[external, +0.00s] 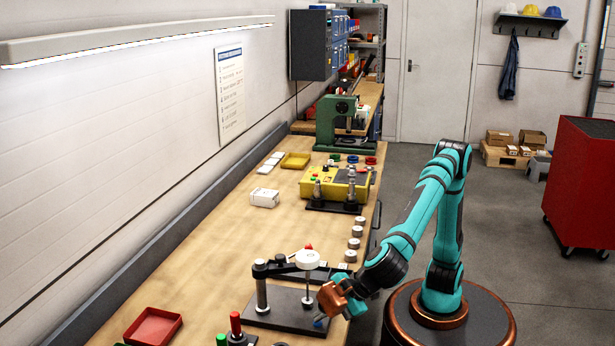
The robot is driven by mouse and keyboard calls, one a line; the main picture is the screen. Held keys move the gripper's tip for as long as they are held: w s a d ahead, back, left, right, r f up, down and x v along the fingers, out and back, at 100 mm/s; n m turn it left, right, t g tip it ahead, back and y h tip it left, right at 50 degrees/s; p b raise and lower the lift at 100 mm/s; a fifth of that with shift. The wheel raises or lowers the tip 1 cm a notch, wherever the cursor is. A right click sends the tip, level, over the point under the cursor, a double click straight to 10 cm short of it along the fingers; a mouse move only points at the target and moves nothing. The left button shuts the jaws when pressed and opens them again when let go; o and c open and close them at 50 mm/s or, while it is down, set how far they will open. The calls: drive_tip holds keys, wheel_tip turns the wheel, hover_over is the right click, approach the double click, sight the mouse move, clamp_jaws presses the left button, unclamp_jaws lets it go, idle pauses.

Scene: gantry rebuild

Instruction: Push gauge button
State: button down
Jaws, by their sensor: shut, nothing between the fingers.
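A gauge stand with a dark base plate (288,310) is on the wooden bench near the front. Its dark horizontal arm carries a round white gauge head (308,260) with a small red button (308,247) on top. My gripper (321,320) is shut and empty, low beside the right edge of the base plate. It is below and to the right of the gauge head, apart from the red button. Whether the fingertips touch the plate is hard to tell.
A red tray (152,328) and a red-topped post (236,324) stand at the front left. Small round parts (355,243) line the bench's right edge. A yellow fixture (335,183) and a green press (331,122) stand farther back. The left bench middle is clear.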

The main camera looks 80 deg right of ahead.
drive_tip(key=shift+r, duration=0.45)
idle(0.5)
